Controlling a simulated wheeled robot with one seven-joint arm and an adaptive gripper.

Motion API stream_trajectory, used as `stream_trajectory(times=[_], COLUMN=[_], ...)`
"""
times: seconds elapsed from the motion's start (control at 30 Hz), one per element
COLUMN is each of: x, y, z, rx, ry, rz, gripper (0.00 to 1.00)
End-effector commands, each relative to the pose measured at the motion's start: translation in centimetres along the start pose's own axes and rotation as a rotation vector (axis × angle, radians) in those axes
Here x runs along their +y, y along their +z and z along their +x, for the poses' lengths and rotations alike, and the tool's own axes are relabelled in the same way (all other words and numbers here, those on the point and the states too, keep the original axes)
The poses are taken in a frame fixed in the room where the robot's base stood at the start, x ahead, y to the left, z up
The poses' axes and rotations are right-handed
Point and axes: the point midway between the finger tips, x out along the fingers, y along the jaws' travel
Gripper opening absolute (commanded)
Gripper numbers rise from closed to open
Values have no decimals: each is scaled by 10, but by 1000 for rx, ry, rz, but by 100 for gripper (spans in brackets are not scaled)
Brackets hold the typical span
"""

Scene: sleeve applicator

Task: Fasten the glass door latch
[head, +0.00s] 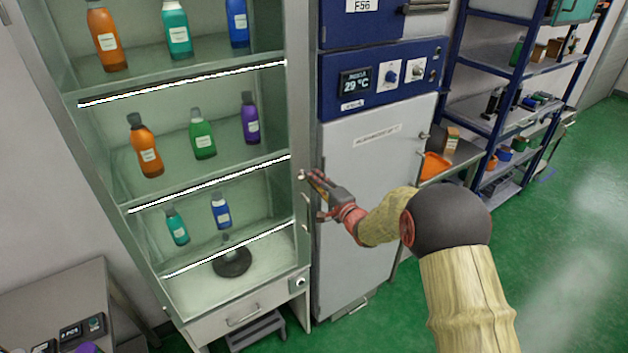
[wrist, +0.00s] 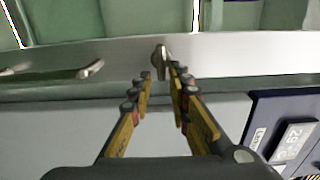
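The glass door's metal frame (head: 297,130) runs down the right side of the glass-fronted cabinet. A small metal latch (head: 301,177) sits on this frame, and it also shows in the wrist view (wrist: 161,58). A bar handle (head: 307,211) is below the latch; in the wrist view the handle (wrist: 55,72) lies to its left. My gripper (head: 313,175) reaches toward the frame from the right. In the wrist view my gripper (wrist: 159,74) is open with a narrow gap, its fingertips right at the latch. I cannot tell whether they touch it.
The cabinet shelves hold several bottles, such as an orange bottle (head: 145,146), and a black round-based object (head: 232,262). A grey oven-like unit (head: 365,190) with a blue control panel (head: 425,62) stands right beside the cabinet. Green floor (head: 560,240) is open at the right.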

Motion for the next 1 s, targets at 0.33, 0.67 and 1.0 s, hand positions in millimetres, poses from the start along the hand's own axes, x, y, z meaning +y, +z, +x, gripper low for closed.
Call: stream_trajectory(times=[0.33,0.67,1.0], x=[-1,-2,0], y=[0,-1,-1], z=[0,-32,-98], rx=[-1,2,1], ry=[-2,-2,0], rz=[-1,0,-1], gripper=[27,27,27])
